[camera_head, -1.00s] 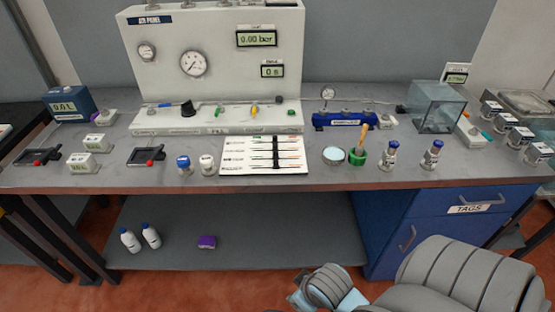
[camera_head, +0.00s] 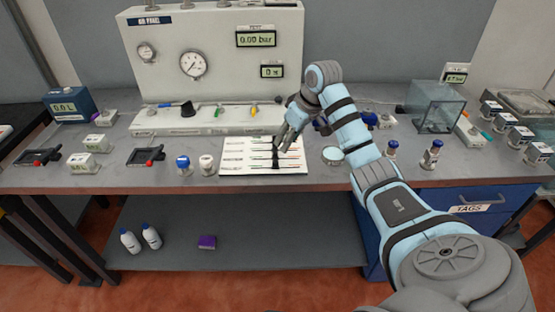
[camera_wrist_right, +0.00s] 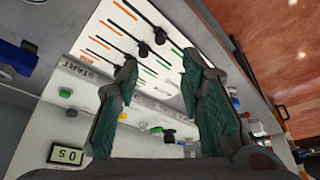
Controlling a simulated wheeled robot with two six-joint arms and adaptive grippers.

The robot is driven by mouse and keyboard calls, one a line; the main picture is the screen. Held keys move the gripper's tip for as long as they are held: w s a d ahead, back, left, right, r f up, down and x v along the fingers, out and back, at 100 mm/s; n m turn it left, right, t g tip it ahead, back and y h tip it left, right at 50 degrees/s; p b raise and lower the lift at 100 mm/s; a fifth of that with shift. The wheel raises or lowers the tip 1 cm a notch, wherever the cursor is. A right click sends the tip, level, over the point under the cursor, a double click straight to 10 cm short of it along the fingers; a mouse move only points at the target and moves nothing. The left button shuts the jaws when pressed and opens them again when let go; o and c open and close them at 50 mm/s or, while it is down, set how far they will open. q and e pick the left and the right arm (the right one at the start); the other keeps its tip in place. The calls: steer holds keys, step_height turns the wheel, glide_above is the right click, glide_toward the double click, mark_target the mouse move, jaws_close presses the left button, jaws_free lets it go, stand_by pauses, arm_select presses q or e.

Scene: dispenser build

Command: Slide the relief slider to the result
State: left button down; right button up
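The white slider board (camera_head: 232,168) lies on the bench in front of the air panel. It carries several slots with orange and green parts and black slider knobs (camera_head: 275,162). The board (camera_wrist_right: 112,18) and its black knobs (camera_wrist_right: 143,49) also show in the right wrist view. The labels are too small to tell which slider is the relief one. My right gripper (camera_head: 284,146) is over the right part of the board and hides some of it. In the right wrist view the gripper (camera_wrist_right: 160,68) has its fingers apart with nothing between them. My left gripper is out of view.
The air panel (camera_head: 215,85) stands behind the board, with gauges and displays. The blue manifold is partly hidden.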

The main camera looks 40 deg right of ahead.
mark_target(276, 162)
steer(key=b+x, duration=0.1)
steer(key=x, duration=1)
steer(key=shift+w+f, duration=0.1)
steer(key=shift+f, duration=0.15)
jaws_close()
